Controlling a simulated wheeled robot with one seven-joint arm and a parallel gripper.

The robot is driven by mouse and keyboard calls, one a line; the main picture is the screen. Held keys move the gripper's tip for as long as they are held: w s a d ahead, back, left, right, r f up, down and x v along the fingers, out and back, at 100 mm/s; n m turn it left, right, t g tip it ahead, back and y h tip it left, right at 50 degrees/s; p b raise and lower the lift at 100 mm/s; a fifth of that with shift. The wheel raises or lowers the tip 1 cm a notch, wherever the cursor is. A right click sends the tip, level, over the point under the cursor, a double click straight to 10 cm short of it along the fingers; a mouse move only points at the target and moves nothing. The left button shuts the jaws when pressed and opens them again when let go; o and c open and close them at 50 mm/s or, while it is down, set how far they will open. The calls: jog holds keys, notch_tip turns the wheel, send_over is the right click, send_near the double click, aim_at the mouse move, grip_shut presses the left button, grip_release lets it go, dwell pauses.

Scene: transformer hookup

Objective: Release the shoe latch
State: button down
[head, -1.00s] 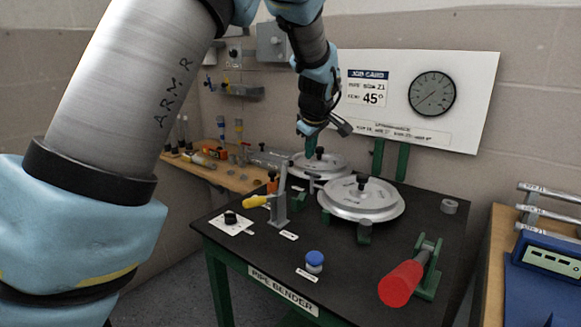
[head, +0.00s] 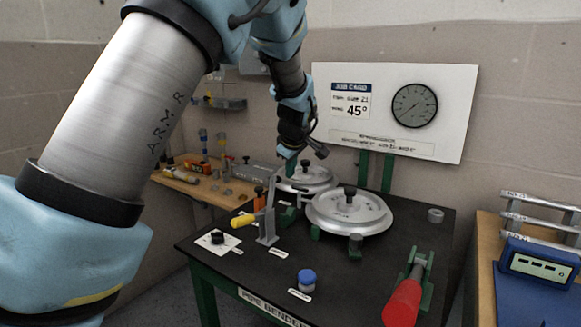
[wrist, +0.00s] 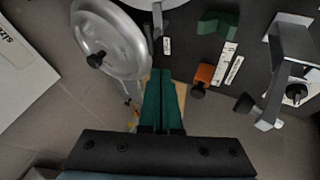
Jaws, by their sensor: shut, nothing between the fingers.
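My gripper (head: 290,168) is above the back left of the pipe bender table, beside the rear round die (head: 306,179). In the wrist view its green fingers (wrist: 164,102) are together and empty. An orange block (wrist: 205,74) with a black knob lies to the right of the fingers, apart from them. The orange block (head: 259,203) also shows in the head view, partly behind the yellow-handled lever (head: 267,225). No readable label names the shoe latch, so I cannot tell for certain which part it is.
The front round die (head: 349,212) stands near the table's middle. A blue button (head: 307,279), a black knob on a white plate (head: 217,239) and a red-handled lever (head: 405,300) are nearer the front. A sign board (head: 392,110) stands behind. The black tabletop has bare patches between them.

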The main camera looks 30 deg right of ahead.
jog(key=p+x, duration=0.1)
jog(key=x, duration=0.5)
jog(key=shift+w+f+p, duration=0.1)
jog(key=shift+f+p, duration=0.2)
jog(key=shift+f, duration=0.05)
